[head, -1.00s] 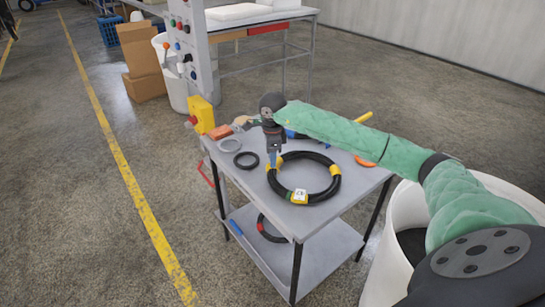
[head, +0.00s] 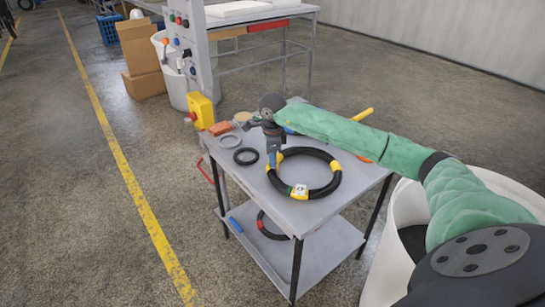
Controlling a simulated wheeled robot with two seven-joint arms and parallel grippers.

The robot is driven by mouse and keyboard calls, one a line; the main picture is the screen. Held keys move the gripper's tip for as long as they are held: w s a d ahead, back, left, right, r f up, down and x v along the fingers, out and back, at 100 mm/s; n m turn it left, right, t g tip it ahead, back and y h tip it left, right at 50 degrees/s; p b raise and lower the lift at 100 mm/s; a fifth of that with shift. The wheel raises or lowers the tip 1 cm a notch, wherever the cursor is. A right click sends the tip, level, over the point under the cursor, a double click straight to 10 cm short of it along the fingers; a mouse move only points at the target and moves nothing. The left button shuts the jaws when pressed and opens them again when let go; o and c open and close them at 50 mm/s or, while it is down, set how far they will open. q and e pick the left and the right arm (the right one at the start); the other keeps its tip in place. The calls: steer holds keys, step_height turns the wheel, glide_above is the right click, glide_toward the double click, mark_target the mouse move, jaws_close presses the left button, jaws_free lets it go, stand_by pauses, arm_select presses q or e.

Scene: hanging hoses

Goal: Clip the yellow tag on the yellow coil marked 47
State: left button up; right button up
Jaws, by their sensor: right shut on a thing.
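The coil (head: 313,152) is a black ring of hose with yellow bands, lying flat on the grey table. A white and yellow label (head: 300,191) sits on its front side; its number is too small to read. My right gripper (head: 272,163) points down at the left edge of the coil, close to a yellow patch (head: 279,158). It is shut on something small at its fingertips. I cannot tell clearly whether that patch is the yellow tag or a band, or whether the gripper touches the coil. My left gripper is out of view.
The table (head: 238,180) also holds a small black ring (head: 246,157), a grey ring (head: 229,141) and an orange block (head: 221,128). A red-marked black coil (head: 266,229) lies on the lower shelf. A white bin (head: 381,250) stands at the right.

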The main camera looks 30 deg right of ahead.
steer(key=shift+f+b, duration=0.5)
steer(key=shift+f, duration=0.15)
stand_by(0.8)
steer(key=o, duration=1.1)
steer(key=shift+c, duration=0.2)
steer(key=shift+r, duration=0.15)
step_height(320, 180, up, 8)
steer(key=shift+f+b, duration=0.2)
steer(key=shift+b, duration=0.75)
